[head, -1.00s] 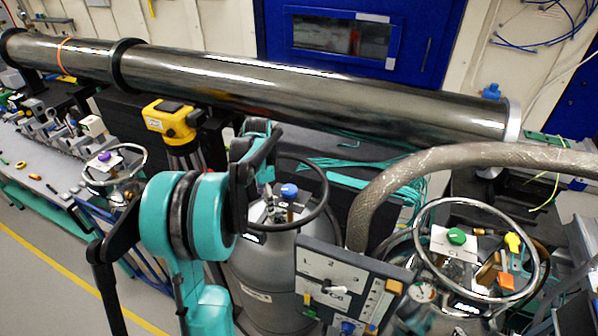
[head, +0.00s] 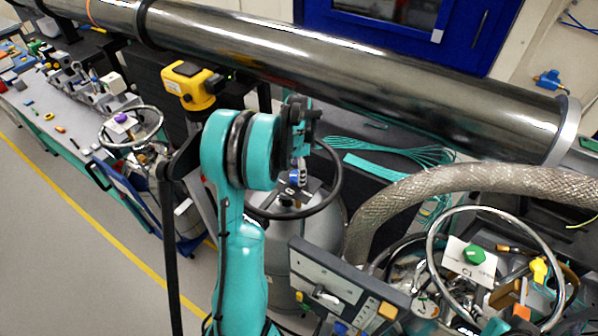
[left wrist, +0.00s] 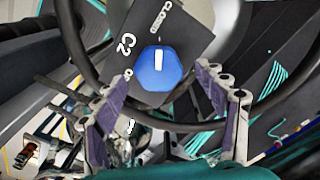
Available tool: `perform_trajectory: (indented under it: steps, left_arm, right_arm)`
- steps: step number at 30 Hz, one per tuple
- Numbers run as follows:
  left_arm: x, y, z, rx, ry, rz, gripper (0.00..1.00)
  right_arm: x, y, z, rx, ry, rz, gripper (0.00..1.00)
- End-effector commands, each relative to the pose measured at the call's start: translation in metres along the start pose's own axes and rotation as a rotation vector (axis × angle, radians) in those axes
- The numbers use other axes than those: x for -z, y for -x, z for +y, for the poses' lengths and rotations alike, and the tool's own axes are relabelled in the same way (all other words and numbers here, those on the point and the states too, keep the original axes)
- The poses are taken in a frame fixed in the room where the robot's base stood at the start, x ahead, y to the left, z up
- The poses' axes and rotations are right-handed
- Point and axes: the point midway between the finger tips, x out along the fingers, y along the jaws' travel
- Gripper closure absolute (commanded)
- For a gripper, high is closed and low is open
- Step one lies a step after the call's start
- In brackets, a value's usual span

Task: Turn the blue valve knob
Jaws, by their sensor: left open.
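The blue valve knob (left wrist: 158,70) shows in the left wrist view on a dark plate (left wrist: 185,28) lettered "C2" and "CLOSED". It has a white line on its face. In the head view the knob (head: 295,178) sits over a grey cylinder (head: 325,232), inside a dark ring, and is partly covered by my gripper. My left gripper (head: 300,128) is just above it there. In the left wrist view my left gripper (left wrist: 162,76) is open, one finger on each side of the knob. I cannot tell whether they touch it. My right gripper is not in view.
The dark ring (head: 339,175) surrounds the knob. A thick braided hose (head: 400,197) arches at right. A green knob (head: 474,255) stands within a metal ring at right, a purple knob (head: 122,118) at left. A long metal pipe (head: 350,68) crosses behind.

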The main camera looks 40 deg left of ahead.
Motion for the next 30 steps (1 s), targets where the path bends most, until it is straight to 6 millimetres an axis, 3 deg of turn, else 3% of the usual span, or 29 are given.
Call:
perform_trajectory:
  steps: [5, 13, 18, 19, 30]
  left_arm:
    - [0.000, -0.014, 0.000, 0.000, 0.000, 0.000, 0.28]
    - [0.000, -0.016, 0.000, 0.000, 0.000, 0.000, 0.28]
    - [0.000, -0.016, 0.000, 0.000, 0.000, 0.000, 0.73]
    - [0.000, -0.016, 0.000, 0.000, 0.000, 0.000, 0.78]
    - [0.000, -0.016, 0.000, 0.001, 0.035, 0.000, 0.78]
  right_arm:
    - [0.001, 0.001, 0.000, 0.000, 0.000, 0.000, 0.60]
    - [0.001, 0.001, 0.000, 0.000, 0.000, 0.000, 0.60]
    - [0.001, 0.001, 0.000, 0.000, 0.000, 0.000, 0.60]
    - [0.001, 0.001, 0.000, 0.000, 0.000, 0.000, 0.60]
    - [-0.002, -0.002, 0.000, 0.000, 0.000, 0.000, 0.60]
